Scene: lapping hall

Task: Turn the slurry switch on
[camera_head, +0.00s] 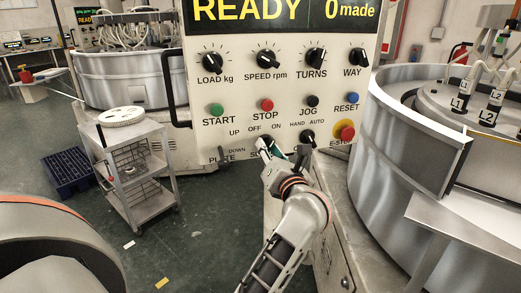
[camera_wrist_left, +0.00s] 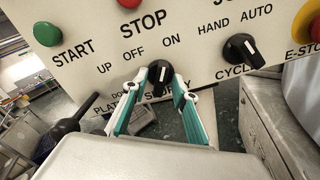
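The slurry switch (camera_wrist_left: 160,76) is a black rotary knob low on the cream control panel, under the OFF and ON marks. Its label is partly hidden behind my left gripper (camera_wrist_left: 158,84). The green-and-white fingers stand apart on either side of the knob, with small gaps visible, so the gripper looks open around it. In the head view my left gripper (camera_head: 265,147) reaches the panel's lower edge and covers most of the switch. I cannot tell the knob's exact pointing from here. My right gripper is in neither view.
The HAND/AUTO cycle knob (camera_wrist_left: 242,50) is close to the right, with the red E-STOP (camera_head: 345,132) beyond. The dark plate lever (camera_wrist_left: 62,132) is to the left. A steel drum machine (camera_head: 405,150) stands at right, a wire-shelf cart (camera_head: 135,175) at left.

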